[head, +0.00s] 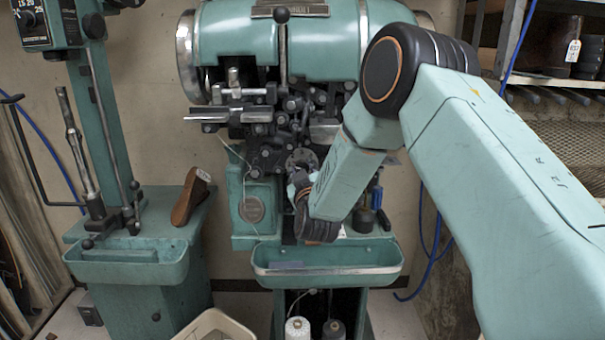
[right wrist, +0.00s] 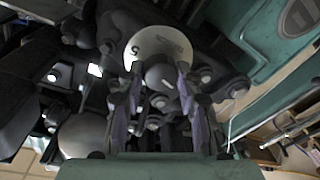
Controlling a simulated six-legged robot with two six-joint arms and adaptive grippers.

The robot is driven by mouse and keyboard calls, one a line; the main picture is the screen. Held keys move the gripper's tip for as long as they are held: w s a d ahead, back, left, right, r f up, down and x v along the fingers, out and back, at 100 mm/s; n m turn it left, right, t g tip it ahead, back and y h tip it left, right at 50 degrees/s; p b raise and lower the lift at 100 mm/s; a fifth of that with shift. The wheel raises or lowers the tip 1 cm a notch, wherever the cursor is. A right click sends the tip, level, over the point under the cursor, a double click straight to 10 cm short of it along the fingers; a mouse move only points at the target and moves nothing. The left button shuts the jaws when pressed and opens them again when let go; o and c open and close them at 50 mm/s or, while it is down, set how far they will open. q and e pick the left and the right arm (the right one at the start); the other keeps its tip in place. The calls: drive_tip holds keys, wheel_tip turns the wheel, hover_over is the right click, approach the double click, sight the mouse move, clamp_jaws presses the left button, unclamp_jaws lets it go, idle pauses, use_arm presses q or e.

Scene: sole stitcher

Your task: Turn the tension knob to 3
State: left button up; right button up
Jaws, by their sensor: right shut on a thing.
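The tension knob (right wrist: 162,76) is a grey rounded knob in the right wrist view, in front of a pale round dial (right wrist: 158,42). A dark figure that looks like a 5 shows at the dial's left side; the other marks are too small to read. My right gripper (right wrist: 158,73) has one finger on each side of the knob and is shut on it. In the head view my right gripper (head: 298,178) is at the front of the green stitching machine (head: 245,42), below its dark mechanism. My wrist hides most of the knob there. My left gripper is not in view.
Dark levers, bolts and rods (head: 262,115) crowd around the knob. A green tray (head: 330,270) lies below my right wrist. A second green machine (head: 110,115) with a brown shoe form (head: 190,198) stands at left. Thread spools (head: 298,328) stand below.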

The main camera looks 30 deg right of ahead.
drive_tip(key=shift+f+m+h+b, duration=0.15)
drive_tip(key=shift+m+h+b, duration=0.3)
drive_tip(key=shift+m+b, duration=2.3)
drive_tip(key=shift+f+m+h+b, duration=0.15)
drive_tip(key=shift+m+h+b, duration=0.45)
drive_tip(key=shift+m, duration=4.45)
drive_tip(key=o, duration=1.2)
drive_tip(key=shift+w, duration=0.1)
drive_tip(key=shift+c, duration=0.2)
drive_tip(key=shift+r, duration=0.1)
drive_tip(key=shift+a, duration=0.1)
